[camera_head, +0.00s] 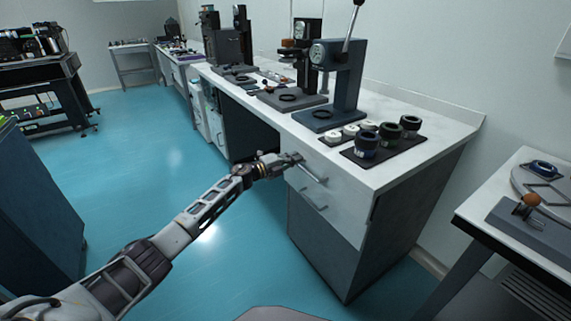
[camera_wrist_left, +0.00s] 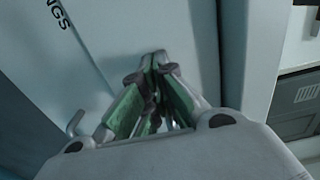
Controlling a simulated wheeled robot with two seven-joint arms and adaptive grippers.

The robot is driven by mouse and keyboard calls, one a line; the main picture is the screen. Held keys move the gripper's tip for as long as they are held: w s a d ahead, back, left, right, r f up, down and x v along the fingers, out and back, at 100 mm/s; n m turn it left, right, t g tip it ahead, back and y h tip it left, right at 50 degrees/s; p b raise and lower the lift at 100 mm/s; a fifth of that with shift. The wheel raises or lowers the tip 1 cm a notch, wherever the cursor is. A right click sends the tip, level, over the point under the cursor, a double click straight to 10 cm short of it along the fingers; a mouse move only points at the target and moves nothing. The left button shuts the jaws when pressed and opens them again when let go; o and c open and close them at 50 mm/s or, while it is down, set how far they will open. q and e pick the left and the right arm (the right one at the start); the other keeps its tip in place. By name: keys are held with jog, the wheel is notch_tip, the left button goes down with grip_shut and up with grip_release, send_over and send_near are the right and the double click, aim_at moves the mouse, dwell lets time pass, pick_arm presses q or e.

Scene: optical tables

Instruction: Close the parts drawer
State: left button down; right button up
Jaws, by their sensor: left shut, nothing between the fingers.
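The white cabinet under the bench has two white drawer fronts, an upper one (camera_head: 338,186) and a lower one (camera_head: 335,222), each with a bar handle. The upper handle (camera_head: 312,172) is just right of my left gripper (camera_head: 297,159). My left gripper is shut and empty, its tips at the upper front near its left end. In the left wrist view, the closed fingertips (camera_wrist_left: 158,58) point at a pale drawer front (camera_wrist_left: 120,35) with printed letters ending in "NGS". I cannot tell whether they touch it, or exactly how far either drawer stands out. My right gripper is not in view.
The white benchtop (camera_head: 410,158) above carries lever presses (camera_head: 335,85) and a dark mat with several round parts (camera_head: 366,147). An open knee space lies left of the cabinet. Another table (camera_head: 490,205) stands at the right.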

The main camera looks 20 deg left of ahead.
pick_arm(q)
jog(key=shift+x, duration=0.95)
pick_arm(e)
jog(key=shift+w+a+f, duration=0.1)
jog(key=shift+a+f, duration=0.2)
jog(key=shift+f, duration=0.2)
pick_arm(q)
jog(key=shift+r, duration=0.15)
jog(key=shift+r, duration=0.1)
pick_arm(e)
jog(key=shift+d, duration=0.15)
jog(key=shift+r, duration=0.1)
